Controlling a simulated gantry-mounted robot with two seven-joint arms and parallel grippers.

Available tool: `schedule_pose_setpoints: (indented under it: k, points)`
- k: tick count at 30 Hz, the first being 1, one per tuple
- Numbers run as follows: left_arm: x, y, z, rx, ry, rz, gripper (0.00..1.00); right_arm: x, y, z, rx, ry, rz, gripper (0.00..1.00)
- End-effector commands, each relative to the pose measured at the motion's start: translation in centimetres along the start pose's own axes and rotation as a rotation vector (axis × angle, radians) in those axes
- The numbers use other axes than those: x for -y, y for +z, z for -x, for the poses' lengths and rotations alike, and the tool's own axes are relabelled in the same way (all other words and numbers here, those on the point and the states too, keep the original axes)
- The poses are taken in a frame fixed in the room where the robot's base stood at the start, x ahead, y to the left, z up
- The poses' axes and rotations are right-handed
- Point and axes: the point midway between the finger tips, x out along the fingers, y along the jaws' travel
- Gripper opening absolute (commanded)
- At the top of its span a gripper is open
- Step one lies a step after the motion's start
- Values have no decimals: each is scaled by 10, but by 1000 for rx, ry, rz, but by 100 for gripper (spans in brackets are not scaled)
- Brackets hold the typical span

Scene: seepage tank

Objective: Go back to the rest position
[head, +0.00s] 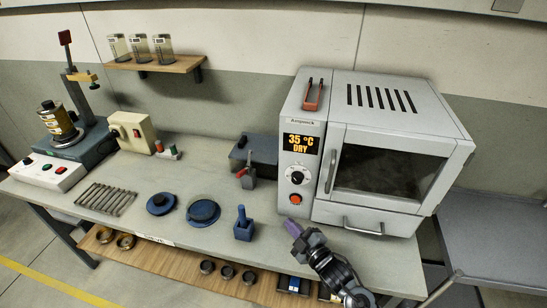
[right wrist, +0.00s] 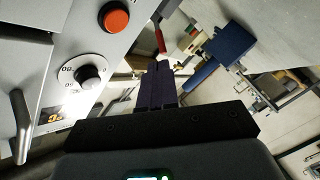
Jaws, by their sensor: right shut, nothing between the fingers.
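My right gripper (head: 292,228) is at the front of the bench, just below and in front of the oven's control panel. Its two fingers are together with nothing between them. In the right wrist view the closed fingers (right wrist: 157,88) point away from the camera, with the oven's dial and red button close on the left. My left gripper shows in neither view.
The oven (head: 380,150) stands right of centre, its door shut, its display reading 35 °C DRY. A blue block with a handle (head: 243,228) stands just left of my right gripper. Blue discs (head: 203,212) and a metal rack (head: 105,198) lie further left. A grey cart (head: 500,235) stands right.

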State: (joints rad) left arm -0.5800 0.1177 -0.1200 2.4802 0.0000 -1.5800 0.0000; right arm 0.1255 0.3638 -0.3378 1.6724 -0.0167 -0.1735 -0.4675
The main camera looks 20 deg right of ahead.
Motion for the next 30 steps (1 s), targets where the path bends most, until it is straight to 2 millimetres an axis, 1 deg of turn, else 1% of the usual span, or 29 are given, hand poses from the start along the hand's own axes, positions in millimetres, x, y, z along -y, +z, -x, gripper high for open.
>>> schedule_pose_setpoints:
  k: [2, 5, 8, 11, 12, 14, 15, 17, 18, 20, 21, 23, 24, 26, 27, 28, 30]
  points:
    - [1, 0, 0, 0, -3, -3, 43, 3, 0, 2, 9, -6, -10, 0]
    - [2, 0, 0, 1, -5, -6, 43, 13, 2, 11, 51, -29, -48, 0]
    - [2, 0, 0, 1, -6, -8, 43, 31, 6, 31, 139, -75, -127, 0]
    - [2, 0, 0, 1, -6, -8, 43, 56, 13, 66, 278, -140, -245, 0]
    - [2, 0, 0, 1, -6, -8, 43, 66, 15, 84, 346, -169, -301, 0]
    - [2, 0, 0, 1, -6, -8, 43, 81, 18, 116, 459, -211, -388, 0]
    - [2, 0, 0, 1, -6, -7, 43, 90, 20, 138, 538, -238, -444, 0]
    - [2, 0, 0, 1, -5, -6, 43, 100, 22, 172, 649, -272, -520, 0]
    - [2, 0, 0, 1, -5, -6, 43, 105, 22, 193, 720, -291, -565, 0]
    - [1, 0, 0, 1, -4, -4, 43, 111, 22, 224, 819, -316, -625, 0]
    - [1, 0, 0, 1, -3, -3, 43, 114, 21, 244, 882, -329, -662, 0]
    - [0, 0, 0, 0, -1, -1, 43, 117, 18, 272, 973, -347, -712, 0]
    - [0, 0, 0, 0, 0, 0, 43, 119, 16, 291, 1032, -358, -744, 0]
    - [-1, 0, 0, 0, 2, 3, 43, 120, 12, 319, 1118, -371, -787, 0]
    - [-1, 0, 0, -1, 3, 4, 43, 121, 9, 337, 1175, -379, -812, 0]
    - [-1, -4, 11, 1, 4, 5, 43, 111, 0, 342, 1189, -380, -820, 0]
    - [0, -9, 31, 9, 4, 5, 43, 93, -14, 339, 1180, -379, -813, 0]
